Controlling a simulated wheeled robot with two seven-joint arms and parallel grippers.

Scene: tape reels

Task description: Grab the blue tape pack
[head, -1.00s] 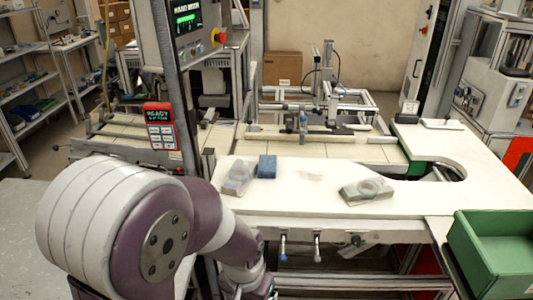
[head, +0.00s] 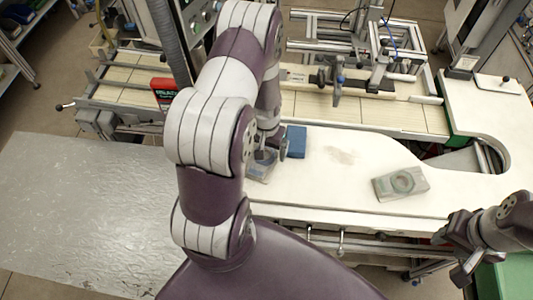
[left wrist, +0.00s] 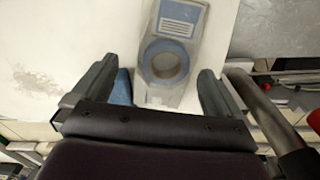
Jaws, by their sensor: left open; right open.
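The blue tape pack (head: 262,168), a clear pack with a blue-grey tint, lies on the white table by its front left edge, partly hidden by my left arm. In the left wrist view the pack (left wrist: 184,47) shows a blue label and a blue tape ring, with its ring end between the fingers. My left gripper (head: 270,152) is open over it; the left wrist view shows its fingers (left wrist: 157,90) spread wide. Whether they touch the pack I cannot tell. My right gripper (head: 453,252) is open and empty at the lower right, off the table's front edge.
A blue block (head: 296,141) stands just right of the pack, close to my left gripper. Another, greyish-green tape pack (head: 401,184) lies further right on the white table (head: 345,178). The table between them is clear. A green bin (head: 510,278) sits at lower right.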

